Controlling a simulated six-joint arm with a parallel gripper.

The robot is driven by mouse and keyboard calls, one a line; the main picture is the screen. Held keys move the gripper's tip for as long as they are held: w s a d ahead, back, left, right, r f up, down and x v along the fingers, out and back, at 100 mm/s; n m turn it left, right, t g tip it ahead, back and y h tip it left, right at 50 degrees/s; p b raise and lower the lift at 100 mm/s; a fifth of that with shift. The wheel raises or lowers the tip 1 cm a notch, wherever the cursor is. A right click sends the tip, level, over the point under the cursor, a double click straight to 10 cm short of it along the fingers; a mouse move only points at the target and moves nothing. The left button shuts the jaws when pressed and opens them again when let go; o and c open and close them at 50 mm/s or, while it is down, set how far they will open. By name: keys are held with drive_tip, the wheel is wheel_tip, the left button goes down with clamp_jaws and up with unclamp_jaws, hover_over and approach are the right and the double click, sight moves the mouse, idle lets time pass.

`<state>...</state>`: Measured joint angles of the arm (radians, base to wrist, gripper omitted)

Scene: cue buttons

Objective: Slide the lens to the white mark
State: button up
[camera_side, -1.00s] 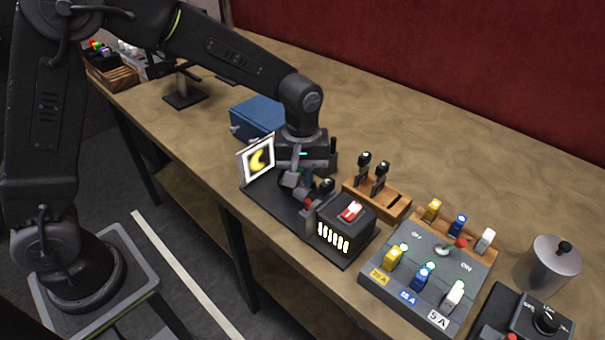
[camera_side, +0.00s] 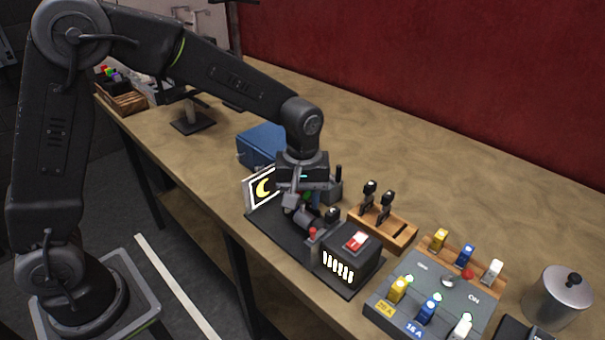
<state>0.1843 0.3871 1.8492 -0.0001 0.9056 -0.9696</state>
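A dark optical bench (camera_side: 272,228) runs along the front of the table. My gripper (camera_side: 304,197) points down over the bench between the screen and the lamp box, at the lens carriage (camera_side: 305,216). The lens is mostly hidden by the gripper, and so is the gap between the fingertips. I cannot make out the white mark.
A wooden holder (camera_side: 392,234) with two black-handled pieces stands right of the bench. A grey fuse panel (camera_side: 410,312) with coloured fuses and a metal pot (camera_side: 557,296) are farther right. A blue box (camera_side: 262,146) stands behind the gripper.

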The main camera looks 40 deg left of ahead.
sight(303, 202)
wheel_tip(303, 202, up, 13)
idle(0.3)
drive_tip(key=s+a+m+t, duration=0.2)
drive_tip(key=s+a+m, duration=0.1)
drive_tip(key=s, duration=0.7)
drive_tip(key=s+a+m+t, duration=0.3)
drive_tip(key=s+m, duration=0.3)
drive_tip(key=s, duration=0.3)
drive_tip(key=shift+s+a+r+t, duration=0.2)
drive_tip(key=shift+s+a+t, duration=0.15)
drive_tip(key=shift+a, duration=0.45)
idle(1.3)
